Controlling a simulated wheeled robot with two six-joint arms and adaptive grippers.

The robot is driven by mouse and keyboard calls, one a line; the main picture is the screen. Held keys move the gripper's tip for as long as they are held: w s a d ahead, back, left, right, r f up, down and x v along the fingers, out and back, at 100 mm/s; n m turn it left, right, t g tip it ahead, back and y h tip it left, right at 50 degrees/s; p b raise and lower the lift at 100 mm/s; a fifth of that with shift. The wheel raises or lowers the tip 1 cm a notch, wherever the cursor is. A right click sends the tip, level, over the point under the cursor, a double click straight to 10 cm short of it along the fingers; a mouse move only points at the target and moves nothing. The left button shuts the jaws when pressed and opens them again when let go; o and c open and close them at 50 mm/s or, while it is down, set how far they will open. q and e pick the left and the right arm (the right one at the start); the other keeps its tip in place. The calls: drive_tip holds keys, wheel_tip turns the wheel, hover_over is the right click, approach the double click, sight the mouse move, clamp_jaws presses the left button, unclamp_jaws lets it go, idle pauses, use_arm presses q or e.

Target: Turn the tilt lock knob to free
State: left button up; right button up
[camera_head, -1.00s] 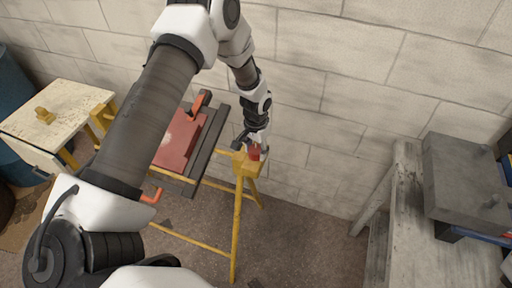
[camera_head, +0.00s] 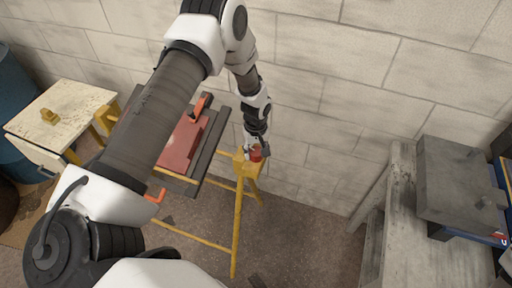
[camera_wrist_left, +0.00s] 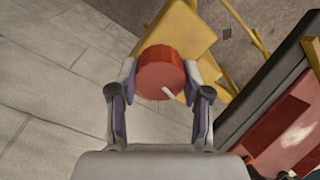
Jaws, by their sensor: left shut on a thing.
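The tilt lock knob (camera_wrist_left: 160,72) is a round red knob with a pale pointer line, seen close in the left wrist view. The line points down and slightly right there. In the head view the knob (camera_head: 256,154) sits on the yellow bracket at the right end of the frame bench (camera_head: 238,215). My left gripper (camera_wrist_left: 161,80) has its two fingers on either side of the knob, shut on it. In the head view the left gripper (camera_head: 256,148) comes down onto the knob from above. My right gripper is not in view.
The bench carries a red panel (camera_head: 180,146) and dark rails, with an orange handle (camera_head: 200,107) at the back. A pale block wall (camera_head: 330,120) stands close behind. A cream table (camera_head: 60,110) is at left, a grey workbench (camera_head: 400,215) at right.

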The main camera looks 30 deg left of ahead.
sight(256, 151)
use_arm(q)
drive_tip(key=shift+s+f+n+p, duration=0.15)
drive_tip(key=shift+n+p, duration=0.25)
drive_tip(key=shift+n, duration=0.6)
drive_tip(key=o, duration=1.2)
drive_tip(key=shift+c, duration=0.2)
drive_tip(key=shift+r, duration=0.35)
wheel_tip(256, 151, up, 12)
drive_tip(key=shift+f, duration=0.25)
